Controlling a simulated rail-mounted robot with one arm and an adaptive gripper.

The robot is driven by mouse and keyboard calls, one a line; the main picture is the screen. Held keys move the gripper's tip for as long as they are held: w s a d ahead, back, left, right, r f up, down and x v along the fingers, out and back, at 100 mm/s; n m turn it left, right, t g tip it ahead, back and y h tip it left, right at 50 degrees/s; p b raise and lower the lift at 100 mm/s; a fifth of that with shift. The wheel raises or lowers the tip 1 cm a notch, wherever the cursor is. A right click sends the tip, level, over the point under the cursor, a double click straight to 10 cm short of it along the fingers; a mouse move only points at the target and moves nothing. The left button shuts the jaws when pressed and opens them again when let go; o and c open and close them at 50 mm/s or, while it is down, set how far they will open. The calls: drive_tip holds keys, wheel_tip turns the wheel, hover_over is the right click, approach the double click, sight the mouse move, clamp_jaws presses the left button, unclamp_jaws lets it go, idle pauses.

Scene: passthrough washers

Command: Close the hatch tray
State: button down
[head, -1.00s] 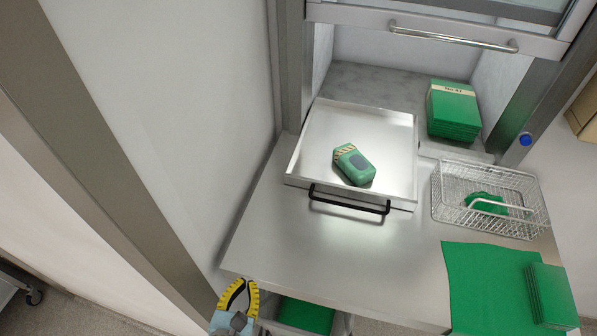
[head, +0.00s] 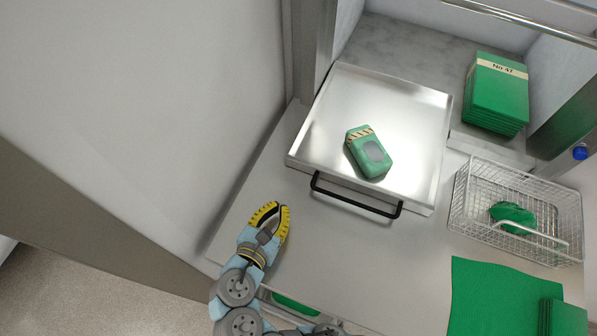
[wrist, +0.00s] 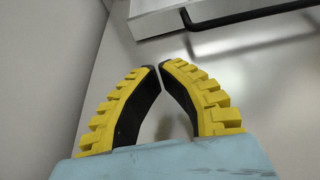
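The hatch tray (head: 405,108) is a shallow shiny metal tray, sticking out of the hatch opening over the steel counter in the head view. Its black bar handle (head: 352,202) runs along the front edge. A green device (head: 369,152) with a striped end lies in the tray. My gripper (head: 275,207) has yellow ridged fingers and is in front and left of the handle, apart from it. In the wrist view the fingertips (wrist: 158,66) nearly meet with nothing between them. The tray corner (wrist: 165,14) and handle (wrist: 240,20) show ahead, at the top right.
A wire basket (head: 462,200) with a green item stands right of the tray. A stack of green packs (head: 495,95) sits inside the hatch. A green cloth (head: 485,295) covers the counter's front right. A wall (head: 150,110) bounds the left. The counter (head: 340,255) before the handle is clear.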

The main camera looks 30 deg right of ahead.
sight(301, 168)
drive_tip(key=shift+w+d, duration=0.15)
drive_tip(key=shift+d, duration=0.2)
drive_tip(key=shift+w+p, duration=0.3)
drive_tip(key=shift+p, duration=0.25)
drive_tip(key=shift+w+d+f+p, duration=0.2)
drive_tip(key=shift+w+d+p, duration=0.15)
drive_tip(key=shift+p, duration=0.25)
drive_tip(key=shift+d+f+p, duration=0.1)
drive_tip(key=shift+d+p, duration=0.45)
drive_tip(key=shift+d, duration=0.05)
drive_tip(key=x, duration=0.3)
drive_tip(key=p+x, duration=0.1)
drive_tip(key=x, duration=0.2)
drive_tip(key=p+x, duration=0.1)
drive_tip(key=x, duration=0.1)
drive_tip(key=shift+w+d+r, duration=0.25)
drive_tip(key=shift+w+d, duration=0.1)
drive_tip(key=shift+w, duration=0.1)
